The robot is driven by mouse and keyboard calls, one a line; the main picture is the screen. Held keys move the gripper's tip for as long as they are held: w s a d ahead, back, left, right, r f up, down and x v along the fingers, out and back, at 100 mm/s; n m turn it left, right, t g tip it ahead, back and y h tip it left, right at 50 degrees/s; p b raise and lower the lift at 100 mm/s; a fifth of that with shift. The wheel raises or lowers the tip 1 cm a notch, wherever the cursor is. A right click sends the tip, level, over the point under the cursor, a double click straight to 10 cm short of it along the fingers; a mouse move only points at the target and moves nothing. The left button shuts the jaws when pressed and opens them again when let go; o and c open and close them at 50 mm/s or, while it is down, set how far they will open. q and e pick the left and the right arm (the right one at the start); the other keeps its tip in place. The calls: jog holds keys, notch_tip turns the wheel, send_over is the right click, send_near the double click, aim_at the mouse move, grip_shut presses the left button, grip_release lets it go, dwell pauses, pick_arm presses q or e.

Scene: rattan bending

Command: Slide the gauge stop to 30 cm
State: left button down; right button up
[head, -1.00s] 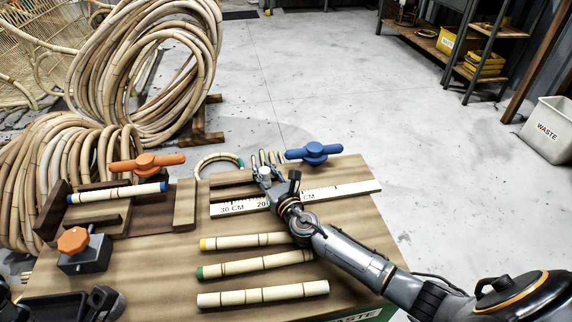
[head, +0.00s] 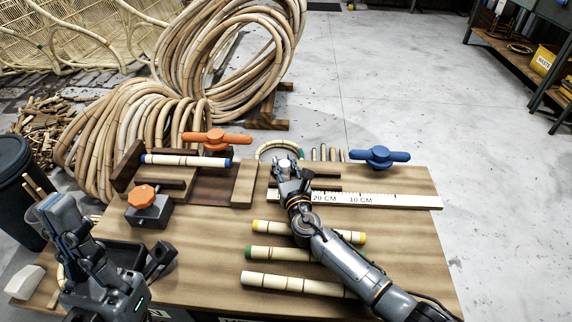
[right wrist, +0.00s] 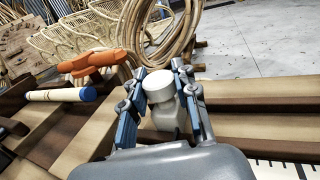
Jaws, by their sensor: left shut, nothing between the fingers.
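The gauge stop, a pale rounded knob on a body (right wrist: 161,118), stands at the back of the white ruler (head: 402,201). It also shows in the head view (head: 285,164). My right gripper (head: 290,172) has its fingers on both sides of the knob and looks closed on it; in the right wrist view its fingertips (right wrist: 160,78) flank it. The stop is left of the "20 CM" mark; the "30 CM" label is hidden behind my right gripper. My left gripper (head: 60,212) is shut and empty at the lower left, away from the ruler.
Several rattan pieces (head: 300,284) lie in front of the ruler, partly under my right arm. A wooden jig (head: 243,188) with an orange handle (head: 216,140) stands left. An orange-knobbed block (head: 149,208) is nearer. A blue handle (head: 379,156) is at the back right.

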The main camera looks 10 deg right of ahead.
aim_at(284, 163)
jog(key=o, duration=0.5)
jog(key=shift+a+f, duration=0.1)
jog(key=shift+c, duration=0.2)
notch_tip(284, 163, up, 10)
jog(key=shift+s, duration=0.1)
dwell(0.4)
